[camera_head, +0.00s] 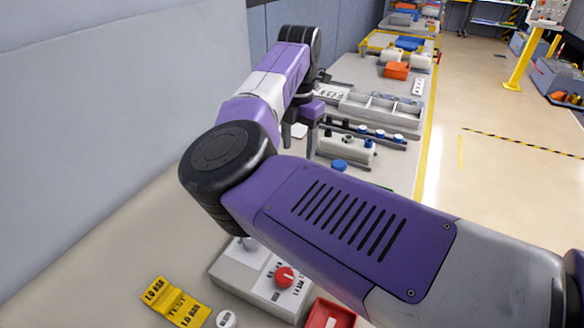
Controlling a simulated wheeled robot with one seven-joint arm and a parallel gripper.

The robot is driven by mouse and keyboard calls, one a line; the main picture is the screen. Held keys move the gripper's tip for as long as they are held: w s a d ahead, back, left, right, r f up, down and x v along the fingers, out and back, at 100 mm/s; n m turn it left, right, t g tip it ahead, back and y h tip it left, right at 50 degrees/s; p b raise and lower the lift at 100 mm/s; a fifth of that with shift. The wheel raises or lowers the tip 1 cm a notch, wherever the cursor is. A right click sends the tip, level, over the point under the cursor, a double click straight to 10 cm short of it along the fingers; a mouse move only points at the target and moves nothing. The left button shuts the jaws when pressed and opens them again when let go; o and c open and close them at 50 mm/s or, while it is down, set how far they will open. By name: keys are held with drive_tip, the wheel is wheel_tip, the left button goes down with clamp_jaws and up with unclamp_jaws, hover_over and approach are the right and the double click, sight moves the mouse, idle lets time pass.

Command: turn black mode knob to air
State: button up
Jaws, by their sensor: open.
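My purple arm crosses the view, and its hand hangs over the bench at the upper middle. My gripper (311,143) points down beside the valve fittings, small and partly hidden by its own wrist. No black mode knob can be made out. A grey control box (231,271) with printed labels stands at the bottom middle, with a red knob (285,276) on its top. A pale knob or lever (249,243) on that box is partly covered by my arm. My gripper is far from this box.
A fitting with blue caps (346,149), a grey divided tray (380,107) and an orange bin (397,70) stand farther along the bench. A wall (110,110) bounds the left.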

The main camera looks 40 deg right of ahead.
drive_tip(key=shift+s+a, duration=0.2)
drive_tip(key=shift+s, duration=0.05)
drive_tip(key=shift+f+p, duration=0.55)
drive_tip(key=shift+f, duration=3.35)
clamp_jaws()
